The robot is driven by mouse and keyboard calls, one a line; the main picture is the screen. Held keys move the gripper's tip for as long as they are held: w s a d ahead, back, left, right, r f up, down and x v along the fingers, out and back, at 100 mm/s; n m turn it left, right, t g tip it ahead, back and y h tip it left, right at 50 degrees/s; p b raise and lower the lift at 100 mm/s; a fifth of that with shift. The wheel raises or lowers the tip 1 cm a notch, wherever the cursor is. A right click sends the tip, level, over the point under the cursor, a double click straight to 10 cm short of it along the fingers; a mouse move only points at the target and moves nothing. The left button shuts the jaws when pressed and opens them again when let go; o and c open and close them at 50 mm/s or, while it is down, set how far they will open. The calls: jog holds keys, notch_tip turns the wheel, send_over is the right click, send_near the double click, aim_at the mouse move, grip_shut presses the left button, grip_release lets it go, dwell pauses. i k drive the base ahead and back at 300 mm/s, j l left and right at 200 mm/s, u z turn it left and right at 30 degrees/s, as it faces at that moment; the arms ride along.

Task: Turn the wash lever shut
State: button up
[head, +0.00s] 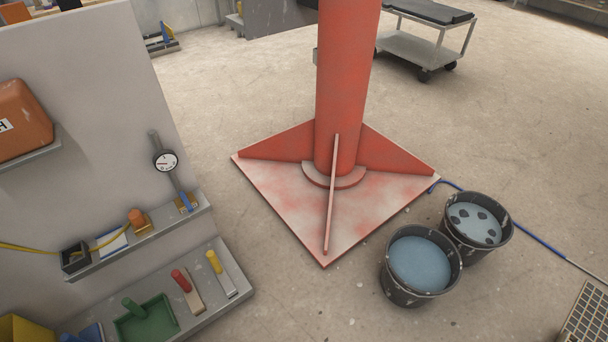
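No lever in the head view is clearly marked as the wash lever. A small blue lever-like piece (186,200) sits at the right end of the upper ledge on the grey panel, below a round dial gauge (166,161) on a pipe. It looks close to upright; whether it is open or shut cannot be told. An orange knob (137,217) on a brass-coloured base stands to its left on the same ledge. My gripper is not in view.
The grey panel (90,90) fills the left. Its lower ledge holds red (181,280) and yellow (214,261) handled tools and a green tray (147,321). A red column on a square base plate (350,222) stands mid-floor. Two buckets (420,263) (475,223) and a blue hose (525,229) lie right.

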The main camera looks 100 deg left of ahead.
aim_at(184, 199)
jog(key=k+l+u, duration=0.1)
jog(key=u, duration=2.9)
